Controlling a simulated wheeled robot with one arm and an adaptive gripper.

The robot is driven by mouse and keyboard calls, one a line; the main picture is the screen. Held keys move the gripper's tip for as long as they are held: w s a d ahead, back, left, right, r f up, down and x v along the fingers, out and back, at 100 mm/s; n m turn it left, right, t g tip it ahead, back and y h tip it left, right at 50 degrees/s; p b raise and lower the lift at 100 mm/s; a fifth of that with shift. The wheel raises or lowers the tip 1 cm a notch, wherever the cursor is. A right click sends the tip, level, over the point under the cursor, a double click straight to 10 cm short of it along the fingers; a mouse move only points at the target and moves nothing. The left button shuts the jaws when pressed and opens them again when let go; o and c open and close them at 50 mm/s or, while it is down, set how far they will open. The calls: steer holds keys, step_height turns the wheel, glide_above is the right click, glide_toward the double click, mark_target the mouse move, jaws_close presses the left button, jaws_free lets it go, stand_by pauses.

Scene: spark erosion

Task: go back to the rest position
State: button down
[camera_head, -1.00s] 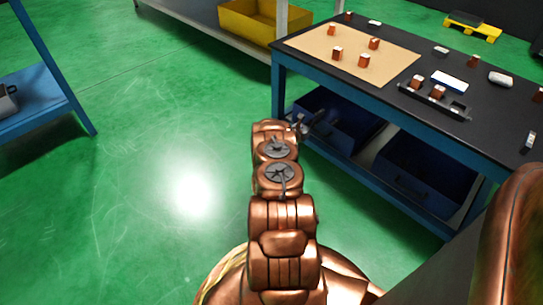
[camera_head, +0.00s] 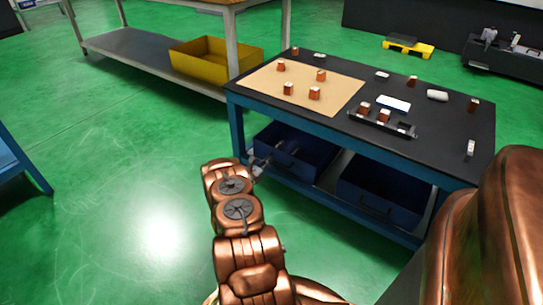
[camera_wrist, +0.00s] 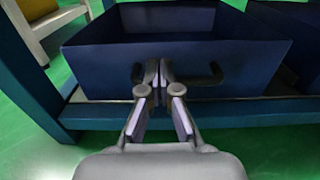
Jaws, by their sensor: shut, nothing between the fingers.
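My gripper (camera_wrist: 160,75) is shut and empty in the wrist view, its fingertips together in front of a dark blue drawer bin (camera_wrist: 105,65). In the head view my gripper (camera_head: 262,160) shows small at the end of my copper-coloured arm, low beside the front left of the black-topped workbench (camera_head: 270,99). I cannot tell whether the fingertips touch the bin.
The bench carries a tan mat (camera_head: 340,82) with several copper blocks, a black rack (camera_head: 375,124) and a white block (camera_head: 393,104). Blue bins (camera_head: 385,190) sit below. A yellow crate (camera_head: 205,65) stands behind. The green floor (camera_head: 120,180) on the left is clear.

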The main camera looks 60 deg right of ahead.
steer(key=w+a+p, duration=0.1)
steer(key=a+p, duration=0.1)
steer(key=a, duration=0.6)
steer(key=shift+w, duration=0.2)
steer(key=s+a+r+m+g+y+p, duration=0.1)
steer(key=a+r+m+g+y+p, duration=0.3)
steer(key=r, duration=1.1)
steer(key=s+a+r+m+p, duration=0.1)
steer(key=a+r+m+p, duration=0.35)
steer(key=r, duration=1.05)
steer(key=a+r+m+g+y+p, duration=0.15)
steer(key=a+r+p, duration=0.5)
steer(key=r, duration=0.85)
steer(key=s+a+r+m+t+y+p, duration=0.2)
steer(key=s+a+r+y+p, duration=0.2)
steer(key=a+r+p, duration=0.4)
steer(key=s+a+r+m+t+y+p, duration=0.2)
steer(key=s+a+r+y+p, duration=0.2)
steer(key=a+r, duration=0.9)
steer(key=s+a+r+m+t+y+p, duration=0.2)
steer(key=s+a+r+p, duration=0.6)
steer(key=a, duration=1.5)
step_height(320, 180, up, 3)
steer(key=t+y+p, duration=0.1)
steer(key=y+p, duration=0.1)
steer(key=p, duration=0.1)
steer(key=shift+s+a+r+p, duration=0.2)
steer(key=shift+s+a+p, duration=0.1)
steer(key=shift+s, duration=0.05)
